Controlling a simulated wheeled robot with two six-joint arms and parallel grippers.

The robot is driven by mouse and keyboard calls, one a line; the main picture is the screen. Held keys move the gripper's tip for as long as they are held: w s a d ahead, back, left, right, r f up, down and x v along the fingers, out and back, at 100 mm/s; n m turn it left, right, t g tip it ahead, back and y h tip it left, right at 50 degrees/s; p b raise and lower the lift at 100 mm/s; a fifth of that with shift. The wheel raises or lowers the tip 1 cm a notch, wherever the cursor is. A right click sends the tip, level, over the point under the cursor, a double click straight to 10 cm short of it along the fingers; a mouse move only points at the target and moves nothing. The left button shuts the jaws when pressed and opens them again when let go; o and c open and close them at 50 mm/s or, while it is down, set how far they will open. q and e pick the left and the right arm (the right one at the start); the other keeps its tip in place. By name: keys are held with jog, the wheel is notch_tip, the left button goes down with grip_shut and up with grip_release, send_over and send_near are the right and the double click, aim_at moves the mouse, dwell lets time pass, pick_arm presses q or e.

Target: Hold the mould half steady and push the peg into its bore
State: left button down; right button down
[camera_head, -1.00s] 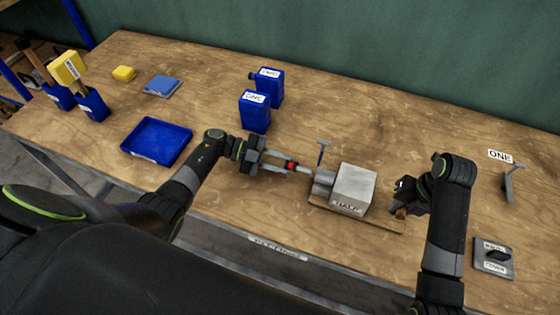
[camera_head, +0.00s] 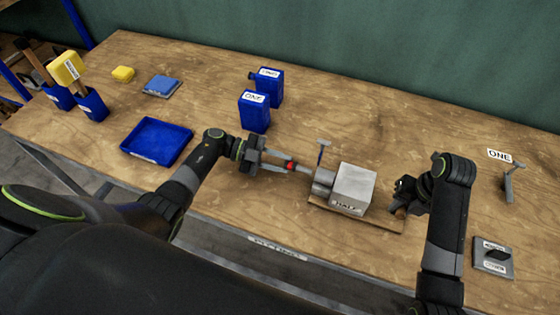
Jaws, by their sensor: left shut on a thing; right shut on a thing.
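The mould half is a light grey block (camera_head: 353,187) with a HALF label on its front, on a thin wooden board (camera_head: 375,215) near the table's front edge. A short grey cylinder (camera_head: 323,181) meets its left face; how deep it sits is hidden. My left gripper (camera_head: 306,170) is shut on the peg at the left of the block, and a red part shows between its fingers. My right gripper (camera_head: 401,208) points down at the board's right end, shut on a small brownish piece. A gap shows between it and the block; its grip is partly hidden.
A T-shaped tool (camera_head: 322,150) stands just behind the cylinder. Two blue canisters (camera_head: 254,111) are behind my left gripper, and a blue tray (camera_head: 157,140) lies left. The back right is mostly clear.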

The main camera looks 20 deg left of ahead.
aim_at(290, 166)
pick_arm(q)
jog(key=shift+s+r+x, duration=0.1)
jog(key=shift+r+x, duration=0.1)
jog(key=shift+x, duration=0.7)
jog(key=shift+s+r+x, duration=0.15)
jog(key=shift+x, duration=0.75)
jog(key=shift+s+r+x, duration=0.1)
jog(key=shift+r+x, duration=0.1)
jog(key=shift+x, duration=0.7)
jog(key=c, duration=1.1)
grip_release()
jog(key=shift+d, duration=0.15)
jog(key=v, duration=1.2)
jog(key=shift+s+f, duration=0.1)
